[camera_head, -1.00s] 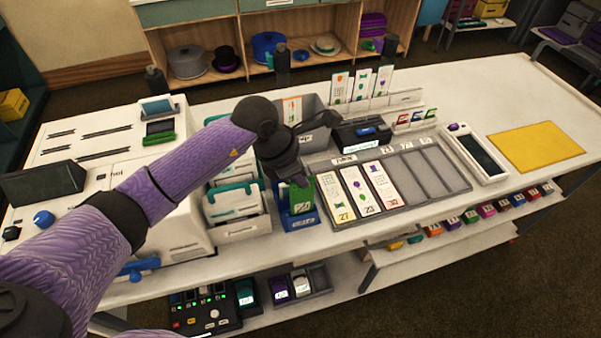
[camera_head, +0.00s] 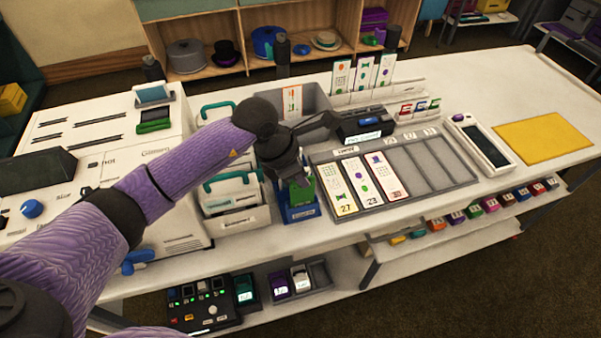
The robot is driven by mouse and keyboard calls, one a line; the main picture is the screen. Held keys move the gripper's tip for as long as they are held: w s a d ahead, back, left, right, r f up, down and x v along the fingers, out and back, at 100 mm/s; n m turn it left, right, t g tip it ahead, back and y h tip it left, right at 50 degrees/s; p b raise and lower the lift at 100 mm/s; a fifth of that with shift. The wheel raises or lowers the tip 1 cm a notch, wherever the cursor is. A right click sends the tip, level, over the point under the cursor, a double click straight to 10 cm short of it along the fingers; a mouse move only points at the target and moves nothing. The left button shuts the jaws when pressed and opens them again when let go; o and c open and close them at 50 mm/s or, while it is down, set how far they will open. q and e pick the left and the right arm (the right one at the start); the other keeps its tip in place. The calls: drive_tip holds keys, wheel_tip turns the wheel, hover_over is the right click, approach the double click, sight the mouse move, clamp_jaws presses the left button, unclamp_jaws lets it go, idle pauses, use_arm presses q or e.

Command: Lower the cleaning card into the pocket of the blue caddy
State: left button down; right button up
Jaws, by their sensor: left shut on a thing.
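The blue caddy (camera_head: 301,213) stands on the white table, left of the grey card tray, with a pale label on its front. My left gripper (camera_head: 297,180) is over the caddy, pointing down, and is shut on the cleaning card. The green cleaning card (camera_head: 304,190) shows beside the fingers, with its lower part at the caddy. The caddy's front hides the card's lower edge, so I cannot tell how deep it sits in the pocket. The gripper covers much of the caddy's back. My right gripper is not in view.
The grey card tray (camera_head: 431,167) with several printed cards is close on the right. White holders with teal handles (camera_head: 232,195) stand close on the left. A grey bin (camera_head: 314,98) and a black box (camera_head: 362,130) stand behind. A yellow mat (camera_head: 543,138) lies far right.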

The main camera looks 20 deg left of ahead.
use_arm(q)
drive_tip(key=shift+f+b, duration=0.35)
drive_tip(key=shift+f, duration=0.2)
drive_tip(key=c, duration=0.7)
unclamp_jaws()
drive_tip(key=p+v, duration=0.1)
drive_tip(key=v, duration=0.9)
drive_tip(key=shift+p, duration=0.3)
